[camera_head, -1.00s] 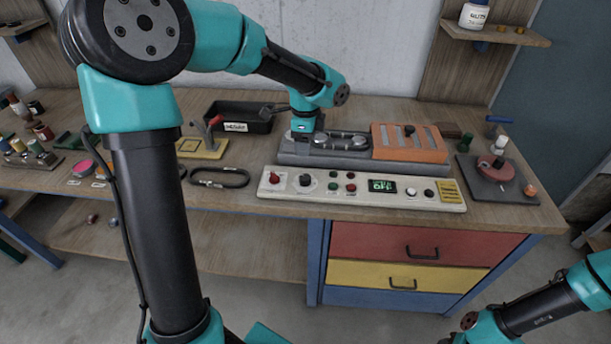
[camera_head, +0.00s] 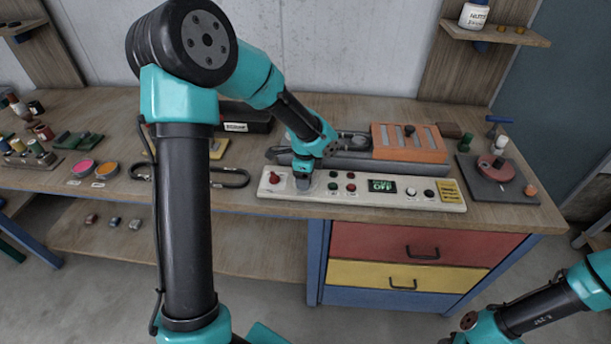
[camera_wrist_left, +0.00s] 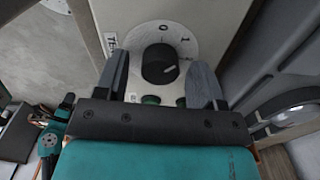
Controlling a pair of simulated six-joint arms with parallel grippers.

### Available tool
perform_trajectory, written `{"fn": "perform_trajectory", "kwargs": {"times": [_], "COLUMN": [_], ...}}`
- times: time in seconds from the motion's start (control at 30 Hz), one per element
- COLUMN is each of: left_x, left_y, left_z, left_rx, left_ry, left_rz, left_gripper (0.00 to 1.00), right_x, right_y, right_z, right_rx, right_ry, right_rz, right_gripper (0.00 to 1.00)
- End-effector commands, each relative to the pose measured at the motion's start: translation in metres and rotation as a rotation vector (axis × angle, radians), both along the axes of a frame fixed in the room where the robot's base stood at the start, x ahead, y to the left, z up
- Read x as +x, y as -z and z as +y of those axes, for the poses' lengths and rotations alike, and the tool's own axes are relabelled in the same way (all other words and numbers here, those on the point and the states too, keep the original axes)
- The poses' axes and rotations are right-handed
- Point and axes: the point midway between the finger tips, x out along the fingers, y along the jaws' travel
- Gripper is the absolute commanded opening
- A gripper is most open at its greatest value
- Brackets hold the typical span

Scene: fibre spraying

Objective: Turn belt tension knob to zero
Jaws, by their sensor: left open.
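The black tension knob (camera_wrist_left: 160,64) sits on a round pale dial (camera_wrist_left: 186,36) with the marks 0 and 1. A light pointer line shows on the knob. My left gripper (camera_wrist_left: 160,72) is open, with one finger on each side of the knob; I cannot tell whether they touch it. In the head view my left gripper (camera_head: 304,182) points down at the left part of the cream control panel (camera_head: 345,201) and hides the knob. The panel's display (camera_head: 382,186) reads OFF. My right gripper is out of view; only part of that arm shows at lower right.
A red knob (camera_head: 275,178) is just left of my left gripper, and red and green buttons are to its right. Behind the panel stands a grey machine with an orange slotted cover (camera_head: 410,143). A black cable loop (camera_head: 228,178) lies to the left.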

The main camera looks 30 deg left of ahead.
Motion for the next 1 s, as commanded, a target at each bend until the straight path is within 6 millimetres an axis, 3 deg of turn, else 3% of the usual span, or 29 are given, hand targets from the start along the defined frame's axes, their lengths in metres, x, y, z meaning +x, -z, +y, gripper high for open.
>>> {"fn": "perform_trajectory", "kwargs": {"times": [0.17, 0.7, 1.0], "left_x": [0.0, 0.0, 0.0001], "left_y": [-0.0001, -0.0004, -0.0004], "left_z": [0.0, 0.0, 0.0], "left_rx": [0.0, 0.0, 0.0], "left_ry": [0.0, 0.0, -0.029], "left_rz": [0.0, 0.0, 0.0], "left_gripper": [0.63, 0.14, 0.14], "right_x": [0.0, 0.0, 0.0], "right_y": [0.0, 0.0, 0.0], "right_z": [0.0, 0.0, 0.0], "right_rx": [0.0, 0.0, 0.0], "right_ry": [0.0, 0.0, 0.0], "right_rz": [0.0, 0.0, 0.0], "right_gripper": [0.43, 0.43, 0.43]}}
